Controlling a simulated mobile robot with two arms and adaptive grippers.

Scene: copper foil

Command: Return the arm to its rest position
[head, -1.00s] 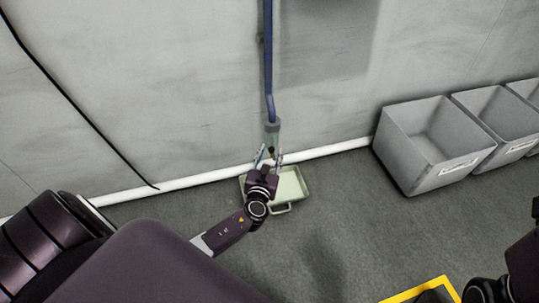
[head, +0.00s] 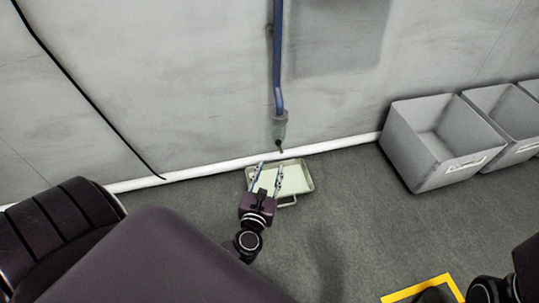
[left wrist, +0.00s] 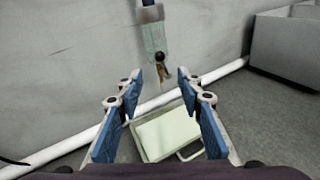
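My left gripper (head: 270,170) is open and empty. In the head view its fingers reach over a pale green tray (head: 304,172) with a handle, which lies on the floor by the wall. The left wrist view shows the two blue-padded fingers (left wrist: 156,80) wide apart, with the tray (left wrist: 166,134) below and beyond them. Nothing is between the pads. My right gripper is not in view; only dark parts of my right arm show at the bottom right of the head view.
A blue pipe (head: 278,60) comes down the wall and ends in a translucent fitting (head: 279,130) above the tray. Several grey bins (head: 437,140) stand along the wall at right. A yellow floor marking (head: 425,288) lies at bottom right. Grey floor around the tray is clear.

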